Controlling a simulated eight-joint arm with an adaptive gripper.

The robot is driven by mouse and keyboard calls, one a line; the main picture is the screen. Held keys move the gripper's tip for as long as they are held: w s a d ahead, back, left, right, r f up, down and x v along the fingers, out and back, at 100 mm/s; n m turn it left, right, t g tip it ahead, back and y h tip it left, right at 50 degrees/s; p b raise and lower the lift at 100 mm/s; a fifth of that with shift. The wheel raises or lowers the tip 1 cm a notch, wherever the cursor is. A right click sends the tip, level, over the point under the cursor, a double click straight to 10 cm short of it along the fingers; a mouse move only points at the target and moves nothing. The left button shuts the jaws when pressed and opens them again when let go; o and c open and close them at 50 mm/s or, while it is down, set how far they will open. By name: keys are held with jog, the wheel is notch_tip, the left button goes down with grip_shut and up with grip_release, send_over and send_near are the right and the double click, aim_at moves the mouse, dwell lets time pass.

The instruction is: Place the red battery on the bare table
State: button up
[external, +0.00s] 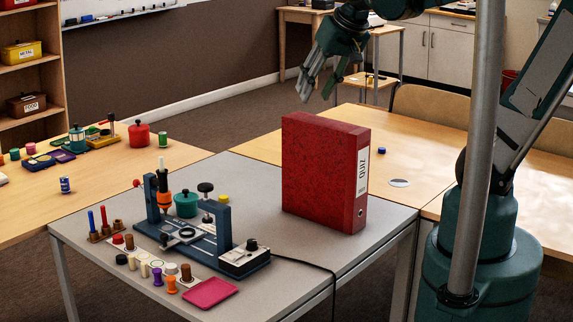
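I cannot pick out the red battery for certain. A thin red upright piece (104,219) stands beside a blue one in a small brown holder on the grey table's left side. A short red-topped cylinder (118,240) is near it. They are too small to identify as batteries. My gripper (316,98) hangs high at the top centre, beyond and above the red binder. Its fingers look apart, with nothing visible between them. The grey table (300,262) has bare room at its front right. The wooden table (415,165) on the right is mostly bare.
A tall red binder (318,175) marked QUIZ stands upright on the grey table. A blue device (190,240) with several small cylinders around it fills the left part; its black cable (325,285) runs right. A pink tray (210,292) lies at the front edge.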

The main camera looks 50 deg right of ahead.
jog(key=s+a+f+n+t, duration=0.1)
jog(key=s+a+f+n, duration=0.2)
jog(key=s, duration=0.5)
jog(key=shift+s+a+n+y, duration=0.25)
jog(key=shift+a+n, duration=0.4)
jog(key=shift+n, duration=0.65)
